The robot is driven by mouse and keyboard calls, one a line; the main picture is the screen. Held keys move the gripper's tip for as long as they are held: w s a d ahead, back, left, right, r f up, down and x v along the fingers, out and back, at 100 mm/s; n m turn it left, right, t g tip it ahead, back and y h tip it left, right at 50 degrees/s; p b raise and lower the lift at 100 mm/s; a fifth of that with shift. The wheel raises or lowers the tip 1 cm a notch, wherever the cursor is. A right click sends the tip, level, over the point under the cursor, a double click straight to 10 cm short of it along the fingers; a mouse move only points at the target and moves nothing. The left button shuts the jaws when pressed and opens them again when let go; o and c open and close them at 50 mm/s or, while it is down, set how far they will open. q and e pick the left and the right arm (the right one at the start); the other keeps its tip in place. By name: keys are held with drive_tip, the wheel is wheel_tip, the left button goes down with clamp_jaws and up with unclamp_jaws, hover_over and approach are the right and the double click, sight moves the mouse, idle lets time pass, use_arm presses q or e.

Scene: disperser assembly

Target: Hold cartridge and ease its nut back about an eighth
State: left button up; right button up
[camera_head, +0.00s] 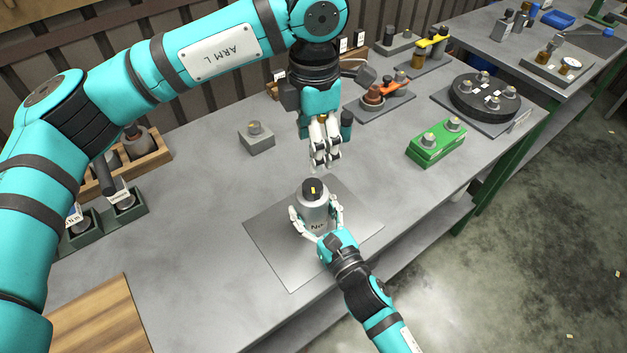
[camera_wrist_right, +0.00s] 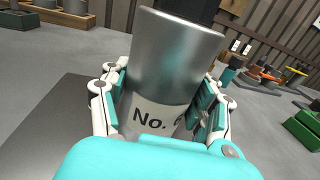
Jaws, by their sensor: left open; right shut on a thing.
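The cartridge (camera_head: 313,208) is a grey metal cylinder with a "No." label, standing upright on a grey metal plate (camera_head: 270,236). Its black top with a yellow mark, which I take for the nut (camera_head: 313,188), faces up. My right gripper (camera_head: 317,222) is shut around the cartridge's body from the front. In the right wrist view the cartridge (camera_wrist_right: 170,70) stands between the fingers; its top is cut off by the frame edge. My left gripper (camera_head: 322,163) hangs above and slightly behind the cartridge, fingers pointing down, open, empty and apart from the nut.
A small grey block (camera_head: 257,138) with a nut sits behind left. A green block (camera_head: 437,142) and a black round fixture (camera_head: 484,97) stand to the right. Wooden and dark holders line the left; a wooden board (camera_head: 95,318) lies front left. The table around the plate is clear.

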sight(312, 183)
use_arm(q)
wheel_tip(312, 183, down, 11)
drive_tip(key=shift+r, duration=0.1)
drive_tip(key=shift+c, duration=0.4)
drive_tip(key=c, duration=1.1)
drive_tip(key=n, duration=0.4)
drive_tip(key=shift+a, duration=0.1)
drive_tip(key=shift+w+r+n, duration=0.1)
drive_tip(key=shift+n, duration=2)
